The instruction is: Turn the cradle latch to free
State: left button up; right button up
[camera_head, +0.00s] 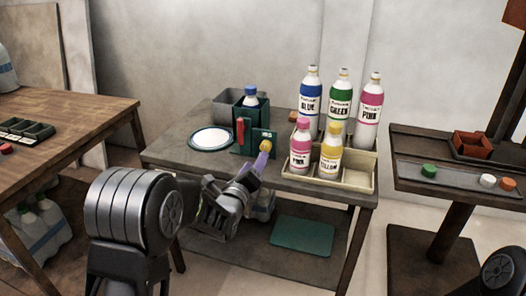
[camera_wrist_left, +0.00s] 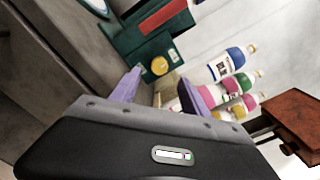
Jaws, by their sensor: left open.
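The green cradle (camera_head: 238,146) stands on the middle table with a blue-capped bottle (camera_head: 251,97) in it. An upright red bar (camera_head: 240,131) is on its front, and a round yellow knob (camera_head: 258,148) sits lower right on its face. I cannot tell which of these is the latch. In the left wrist view the cradle (camera_wrist_left: 128,42), red bar (camera_wrist_left: 161,18) and yellow knob (camera_wrist_left: 159,66) show ahead of the fingers. My left gripper (camera_head: 262,162) is open and empty, its purple fingers (camera_wrist_left: 160,90) apart, close in front of the knob. Contact cannot be told. My right gripper is out of view.
A cream crate (camera_head: 357,178) with pink and yellow bottles stands right of the cradle; blue, green and pink bottles stand behind. A white round plate (camera_head: 211,138) lies left, a grey bin (camera_head: 232,101) behind. A side table (camera_head: 410,146) at right holds a red tray and loose caps.

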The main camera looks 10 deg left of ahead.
aim_at(264, 148)
pick_arm(q)
jog(key=w, duration=0.7)
jog(key=shift+w+d, duration=0.25)
jog(key=shift+w, duration=0.05)
grip_shut()
dwell(0.4)
